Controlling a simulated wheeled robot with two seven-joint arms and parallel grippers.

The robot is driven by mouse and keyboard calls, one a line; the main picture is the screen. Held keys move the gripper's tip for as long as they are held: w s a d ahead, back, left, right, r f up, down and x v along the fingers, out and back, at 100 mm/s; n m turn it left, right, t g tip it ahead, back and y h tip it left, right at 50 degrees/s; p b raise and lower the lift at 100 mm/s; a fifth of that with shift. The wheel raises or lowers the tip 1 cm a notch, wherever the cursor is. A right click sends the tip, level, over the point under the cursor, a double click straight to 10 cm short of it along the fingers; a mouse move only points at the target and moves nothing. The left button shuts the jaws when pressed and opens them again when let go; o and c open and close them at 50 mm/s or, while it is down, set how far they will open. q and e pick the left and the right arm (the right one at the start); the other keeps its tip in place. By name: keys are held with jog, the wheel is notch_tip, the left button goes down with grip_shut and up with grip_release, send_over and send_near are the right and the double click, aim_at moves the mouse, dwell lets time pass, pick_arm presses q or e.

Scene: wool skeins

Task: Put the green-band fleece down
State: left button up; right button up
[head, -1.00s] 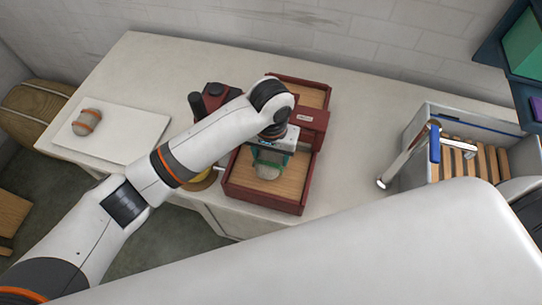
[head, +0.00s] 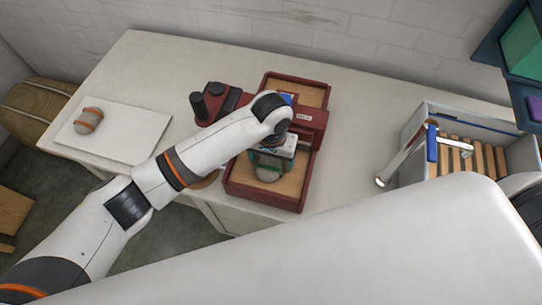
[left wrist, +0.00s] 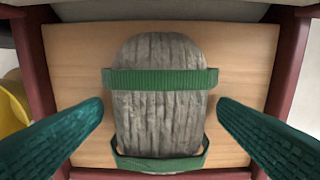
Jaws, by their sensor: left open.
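The green-band fleece (head: 267,174) is a grey, ribbed bundle. It lies on the wooden bed of the dark red frame (head: 262,199), in its near half. In the left wrist view the fleece (left wrist: 158,125) shows one green band across its middle and another green loop at its lower end. My left gripper (head: 272,157) is over it. Its teal fingers are spread on both sides of the fleece, with a gap on each side. In the head view the gripper partly hides the fleece. My right gripper is not in view.
An orange-band fleece (head: 88,120) lies on a white board (head: 122,136) at the left. The red frame has a crossbar (head: 312,117) and a dark knob (head: 198,104). A grey crate (head: 417,122) with wooden slats stands at the right. The white table is clear behind the frame.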

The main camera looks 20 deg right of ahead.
aim_at(271, 160)
pick_arm(q)
notch_tip(271, 160, up, 12)
jog(key=b, duration=0.2)
jog(key=shift+r, duration=0.15)
